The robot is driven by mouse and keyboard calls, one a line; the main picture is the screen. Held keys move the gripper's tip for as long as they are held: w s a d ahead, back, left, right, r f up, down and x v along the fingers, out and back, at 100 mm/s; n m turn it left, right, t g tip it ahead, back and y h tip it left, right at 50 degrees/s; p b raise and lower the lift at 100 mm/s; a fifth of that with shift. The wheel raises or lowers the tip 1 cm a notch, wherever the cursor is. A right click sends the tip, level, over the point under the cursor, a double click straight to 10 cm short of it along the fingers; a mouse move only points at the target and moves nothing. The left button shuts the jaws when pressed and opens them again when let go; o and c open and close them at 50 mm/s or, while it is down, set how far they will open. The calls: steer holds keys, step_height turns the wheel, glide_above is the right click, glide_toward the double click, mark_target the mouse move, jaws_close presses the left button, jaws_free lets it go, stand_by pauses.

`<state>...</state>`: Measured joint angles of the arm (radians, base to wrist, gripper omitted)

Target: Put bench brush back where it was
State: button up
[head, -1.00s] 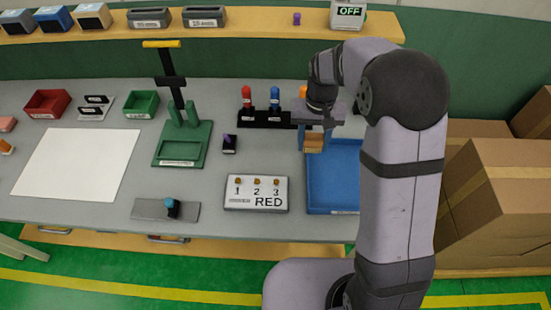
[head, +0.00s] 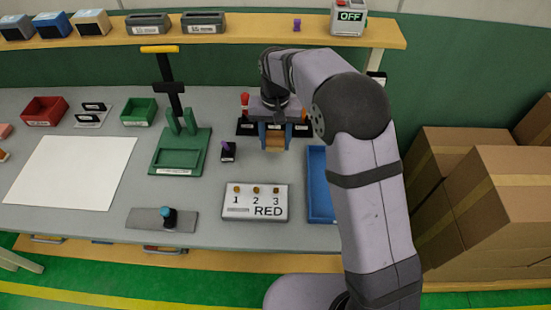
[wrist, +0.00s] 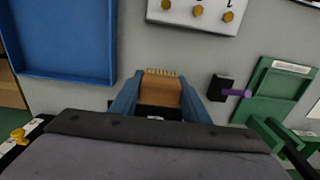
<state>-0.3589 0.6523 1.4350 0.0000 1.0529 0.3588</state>
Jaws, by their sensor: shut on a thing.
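My gripper (head: 274,138) is shut on the bench brush (head: 274,145), a light wooden block. The wrist view shows the brush (wrist: 162,86) between the two blue fingers, with a row of pale bristles along its far edge. The gripper holds it over the bench at the black rack (head: 245,128); I cannot tell whether it touches anything. A red-topped item (head: 244,103) stands at the left of the rack. My gripper hides the rack's middle. In the wrist view a dark piece with a white label (wrist: 155,117) shows just below the brush.
The blue tray (head: 318,212) lies to the right, partly behind my arm. The panel with pegs marked 1, 2, 3 and RED (head: 254,210) is in front. A small black holder with a purple item (head: 228,153) and a green stand (head: 172,162) are to the left.

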mark_target(276, 134)
steer(key=shift+f+p, duration=1.1)
steer(key=shift+f, duration=2.85)
steer(key=shift+f, duration=0.15)
steer(key=o, duration=1)
step_height(276, 134, up, 12)
steer(key=b, duration=0.4)
steer(key=shift+r, duration=0.2)
steer(key=shift+d, duration=0.1)
